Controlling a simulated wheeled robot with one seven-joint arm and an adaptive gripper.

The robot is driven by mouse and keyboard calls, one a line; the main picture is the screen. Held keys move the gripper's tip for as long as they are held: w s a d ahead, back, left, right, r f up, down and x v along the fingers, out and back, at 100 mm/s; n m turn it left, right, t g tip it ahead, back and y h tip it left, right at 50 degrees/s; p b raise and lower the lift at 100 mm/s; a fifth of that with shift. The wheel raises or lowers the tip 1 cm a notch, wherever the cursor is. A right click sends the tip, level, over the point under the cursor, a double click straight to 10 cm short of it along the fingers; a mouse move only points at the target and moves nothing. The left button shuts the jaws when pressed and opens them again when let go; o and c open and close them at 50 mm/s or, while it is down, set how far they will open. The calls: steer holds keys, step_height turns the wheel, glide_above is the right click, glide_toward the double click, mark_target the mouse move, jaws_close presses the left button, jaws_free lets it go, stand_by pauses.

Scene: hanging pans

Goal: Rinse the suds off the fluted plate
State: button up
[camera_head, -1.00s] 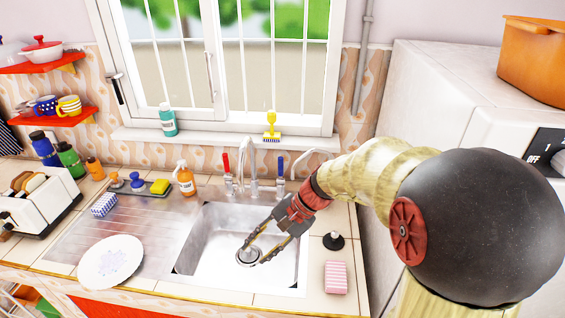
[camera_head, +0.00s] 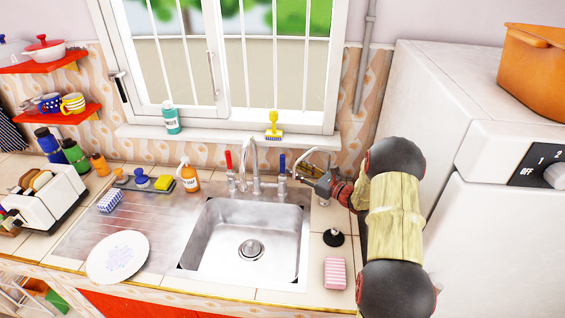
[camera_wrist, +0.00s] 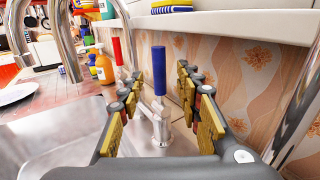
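The white plate (camera_head: 118,258) lies on the ribbed drainboard left of the sink, with pale bluish patches, perhaps suds, at its middle. Part of it shows in the wrist view (camera_wrist: 14,93). The sink (camera_head: 215,240) is empty, and no water shows from the spout (camera_head: 252,150). The blue tap handle (camera_head: 282,163) stands upright at the sink's back right. The red handle (camera_head: 229,160) is at the left. My gripper (camera_head: 302,166) is open and empty, right of the blue handle. In the wrist view the blue handle (camera_wrist: 158,70) appears between my open fingers (camera_wrist: 160,92), seemingly ahead of them.
A black plug (camera_head: 333,238) and pink sponge (camera_head: 335,272) lie right of the sink. A white appliance stands right.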

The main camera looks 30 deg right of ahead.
mark_target(283, 162)
steer(key=x, duration=0.7)
steer(key=shift+w+a+b, duration=0.1)
steer(key=shift+w+b, duration=0.05)
steer(key=shift+b, duration=0.25)
steer(key=shift+c, duration=0.4)
steer(key=c, duration=0.7)
jaws_close()
